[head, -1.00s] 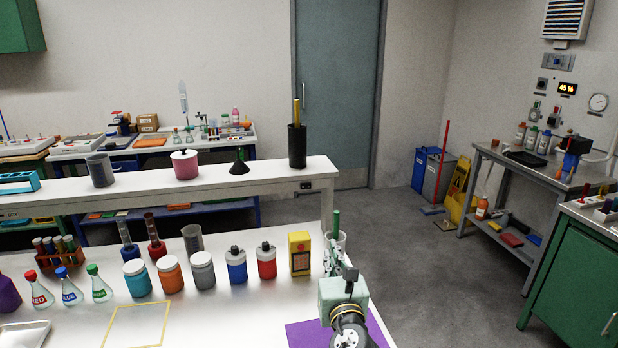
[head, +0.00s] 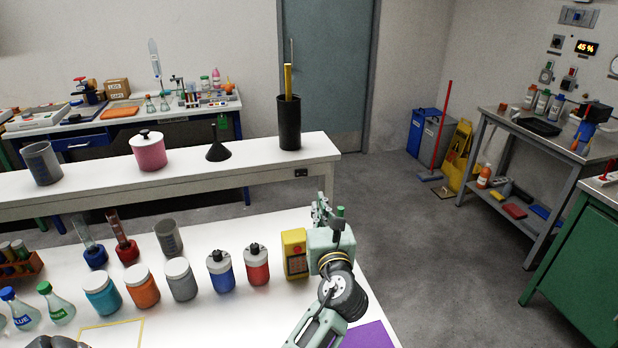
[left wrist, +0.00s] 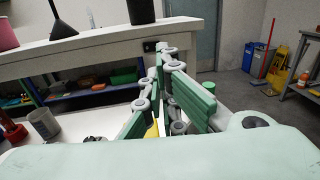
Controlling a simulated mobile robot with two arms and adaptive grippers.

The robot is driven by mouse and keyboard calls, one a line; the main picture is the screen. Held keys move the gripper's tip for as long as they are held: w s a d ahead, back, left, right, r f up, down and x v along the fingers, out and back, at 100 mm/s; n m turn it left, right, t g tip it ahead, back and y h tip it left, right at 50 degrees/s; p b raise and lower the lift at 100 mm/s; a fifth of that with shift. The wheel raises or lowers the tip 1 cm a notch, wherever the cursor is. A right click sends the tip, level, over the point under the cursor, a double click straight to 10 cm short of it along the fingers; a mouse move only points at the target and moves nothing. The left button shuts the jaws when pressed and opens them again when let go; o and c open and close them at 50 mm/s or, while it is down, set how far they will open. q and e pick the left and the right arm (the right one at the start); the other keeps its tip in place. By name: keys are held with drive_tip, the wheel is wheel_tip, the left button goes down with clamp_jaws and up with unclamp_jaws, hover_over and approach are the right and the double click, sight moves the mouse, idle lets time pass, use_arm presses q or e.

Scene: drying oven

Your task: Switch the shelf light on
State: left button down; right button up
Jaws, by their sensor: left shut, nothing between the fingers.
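A small dark switch box (head: 301,172) sits on the front edge of the raised white shelf (head: 240,160), near its right end. It also shows in the left wrist view (left wrist: 149,46), just behind the fingertips. My left gripper (head: 321,203) is shut and empty, below and slightly right of the switch in the head view. In the left wrist view its fingers (left wrist: 160,62) point toward the shelf edge. I cannot tell whether they touch it, and the switch's position is too small to read. My right gripper is not in view.
A yellow box (head: 294,254) stands just left of my left gripper, with red and blue jars (head: 220,271) beside it. A black cylinder (head: 289,124) and a pink jar (head: 148,151) stand on the shelf.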

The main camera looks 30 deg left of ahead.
use_arm(q)
drive_tip(key=p, duration=0.2)
approach(301, 173)
drive_tip(key=w+a, duration=0.1)
drive_tip(key=w, duration=0.3)
drive_tip(key=w+a, duration=0.1)
drive_tip(key=shift+w+a+f, duration=0.1)
drive_tip(key=shift+w+a, duration=0.2)
drive_tip(key=shift+w, duration=0.1)
drive_tip(key=shift+w+a, duration=0.3)
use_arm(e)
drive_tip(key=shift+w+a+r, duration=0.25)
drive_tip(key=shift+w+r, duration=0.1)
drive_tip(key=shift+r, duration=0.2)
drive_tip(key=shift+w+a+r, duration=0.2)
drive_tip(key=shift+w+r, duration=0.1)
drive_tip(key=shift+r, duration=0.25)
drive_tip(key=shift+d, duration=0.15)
